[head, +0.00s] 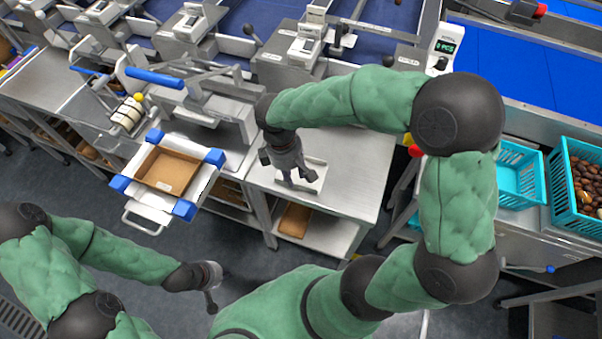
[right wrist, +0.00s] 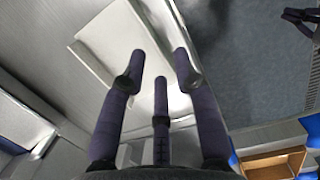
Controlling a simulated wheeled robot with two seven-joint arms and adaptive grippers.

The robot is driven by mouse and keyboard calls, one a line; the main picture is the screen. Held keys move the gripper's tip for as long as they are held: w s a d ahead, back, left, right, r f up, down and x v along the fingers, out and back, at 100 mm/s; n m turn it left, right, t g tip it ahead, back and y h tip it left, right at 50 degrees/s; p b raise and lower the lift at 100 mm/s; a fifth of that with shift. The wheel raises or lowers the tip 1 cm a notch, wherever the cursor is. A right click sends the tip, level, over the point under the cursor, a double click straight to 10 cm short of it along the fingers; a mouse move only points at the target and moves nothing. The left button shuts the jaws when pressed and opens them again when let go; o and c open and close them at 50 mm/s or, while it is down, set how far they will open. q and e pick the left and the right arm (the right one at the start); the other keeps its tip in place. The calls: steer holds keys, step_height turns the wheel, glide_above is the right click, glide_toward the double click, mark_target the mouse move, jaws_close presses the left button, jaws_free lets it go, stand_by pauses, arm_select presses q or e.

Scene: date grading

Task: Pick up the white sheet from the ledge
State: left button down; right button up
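The white sheet (head: 317,167) lies on the steel ledge (head: 352,185), partly hidden under my right gripper (head: 299,180). In the right wrist view, a pale flat piece with a raised edge, which looks like the sheet (right wrist: 112,42), lies beyond the fingers. My right gripper (right wrist: 159,66) points down over it with its fingers spread and nothing between them. I cannot tell whether the fingertips touch the sheet. My left gripper (head: 211,293) hangs low over the floor at the lower left, away from the ledge. Its fingers are too small to read.
A white frame with blue corners (head: 211,157) holds a brown tray (head: 167,171) left of the ledge. Grading machines (head: 290,47) stand behind. Turquoise crates (head: 517,172) are at the right, one with dates (head: 585,185). A brown box (head: 295,220) sits on the lower shelf.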

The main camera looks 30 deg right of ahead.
mark_target(295, 183)
steer(key=f, duration=0.1)
steer(key=f+b, duration=0.1)
steer(key=f, duration=0.2)
steer(key=shift+s+d+f+b, duration=0.15)
steer(key=shift+d+b, duration=0.1)
steer(key=shift+b, duration=0.05)
jaws_close()
